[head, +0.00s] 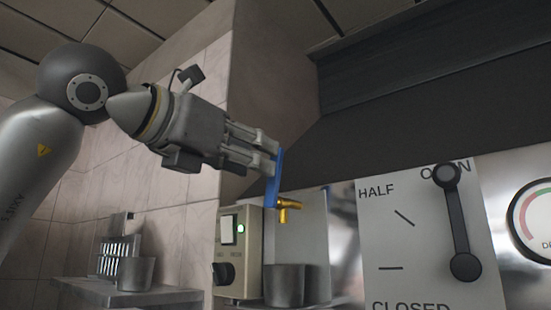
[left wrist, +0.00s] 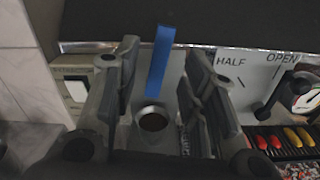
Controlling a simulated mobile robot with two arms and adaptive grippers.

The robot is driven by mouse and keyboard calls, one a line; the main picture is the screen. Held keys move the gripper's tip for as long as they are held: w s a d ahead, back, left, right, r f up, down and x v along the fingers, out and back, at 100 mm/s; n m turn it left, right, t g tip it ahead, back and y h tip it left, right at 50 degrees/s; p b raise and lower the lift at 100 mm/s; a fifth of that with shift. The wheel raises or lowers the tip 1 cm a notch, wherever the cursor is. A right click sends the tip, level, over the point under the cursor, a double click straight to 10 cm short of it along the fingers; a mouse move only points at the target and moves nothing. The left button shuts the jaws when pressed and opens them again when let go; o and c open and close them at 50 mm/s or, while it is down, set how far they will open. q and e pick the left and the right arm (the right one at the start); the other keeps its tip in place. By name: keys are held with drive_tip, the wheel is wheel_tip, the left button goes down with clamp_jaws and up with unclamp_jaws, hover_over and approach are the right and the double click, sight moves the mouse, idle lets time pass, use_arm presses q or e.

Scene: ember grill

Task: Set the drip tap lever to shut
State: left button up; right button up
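The drip tap's blue lever (head: 274,186) stands nearly upright above its small brass tap (head: 289,208) in the head view. It also shows in the left wrist view as a blue bar (left wrist: 160,60) between the two fingers' lines. My left gripper (head: 270,153) is at the upper end of the lever. In the left wrist view its fingers (left wrist: 158,95) are spread, with gaps on both sides of the blue bar, so it is open. I cannot tell whether a finger touches the lever. My right gripper is in neither view.
A switch box (head: 238,252) with a green light stands left of the tap. A metal cup (head: 285,284) is below the tap. At right, a dark lever (head: 457,222) points to OPEN on a marked plate, beside a round gauge (head: 537,222). A dark hood (head: 420,125) overhangs.

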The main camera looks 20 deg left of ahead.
sight(275, 202)
use_arm(q)
drive_tip(key=shift+p+x, duration=1.05)
drive_tip(key=shift+x, duration=2.1)
drive_tip(key=shift+f, duration=0.1)
drive_tip(key=shift+c, duration=0.3)
clamp_jaws()
